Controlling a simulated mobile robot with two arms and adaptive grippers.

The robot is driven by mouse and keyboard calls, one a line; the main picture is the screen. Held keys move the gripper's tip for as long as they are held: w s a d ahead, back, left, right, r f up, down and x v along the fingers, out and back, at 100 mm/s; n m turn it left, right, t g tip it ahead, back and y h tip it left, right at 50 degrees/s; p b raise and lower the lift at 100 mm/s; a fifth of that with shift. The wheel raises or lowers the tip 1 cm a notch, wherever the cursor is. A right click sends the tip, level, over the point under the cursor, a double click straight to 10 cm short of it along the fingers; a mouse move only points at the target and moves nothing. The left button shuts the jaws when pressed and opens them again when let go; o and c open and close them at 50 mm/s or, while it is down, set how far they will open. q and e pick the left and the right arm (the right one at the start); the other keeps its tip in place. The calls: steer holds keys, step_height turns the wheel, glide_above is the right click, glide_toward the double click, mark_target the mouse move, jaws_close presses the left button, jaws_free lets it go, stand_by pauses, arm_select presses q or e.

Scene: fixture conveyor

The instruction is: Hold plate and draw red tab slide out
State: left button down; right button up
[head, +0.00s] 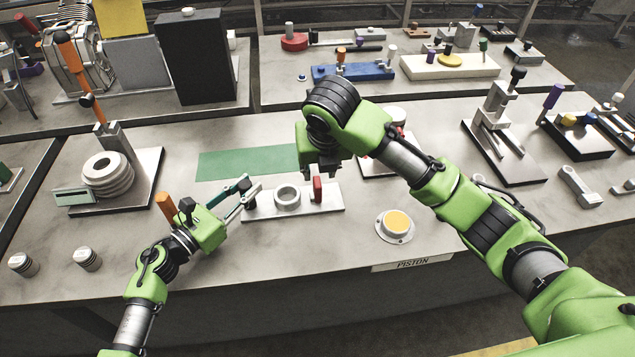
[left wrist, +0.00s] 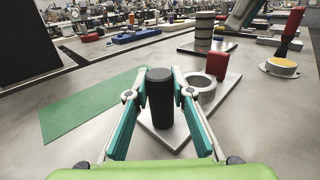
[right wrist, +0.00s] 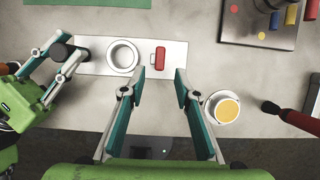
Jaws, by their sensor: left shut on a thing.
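The light grey plate (head: 265,211) lies on the bench in the head view. It carries a metal ring (head: 288,196) in the middle and an upright red tab (head: 318,190) at its right end. My left gripper (left wrist: 160,88) is shut on a black post (left wrist: 160,100) at the plate's left end. My right gripper (right wrist: 160,76) is open, its fingertips either side of the red tab (right wrist: 160,60) in the right wrist view. It appears above the tab; I cannot tell whether it touches. My right arm partly hides that area in the head view.
A green mat (head: 235,163) lies behind the plate. A yellow-topped round button (head: 397,224) stands to its right. A ringed stack (head: 107,176) on a base and an orange handle (head: 165,206) are to the left. The bench front is mostly clear.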

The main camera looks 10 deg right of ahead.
mark_target(318, 182)
steer(key=x, duration=0.9)
jaws_close()
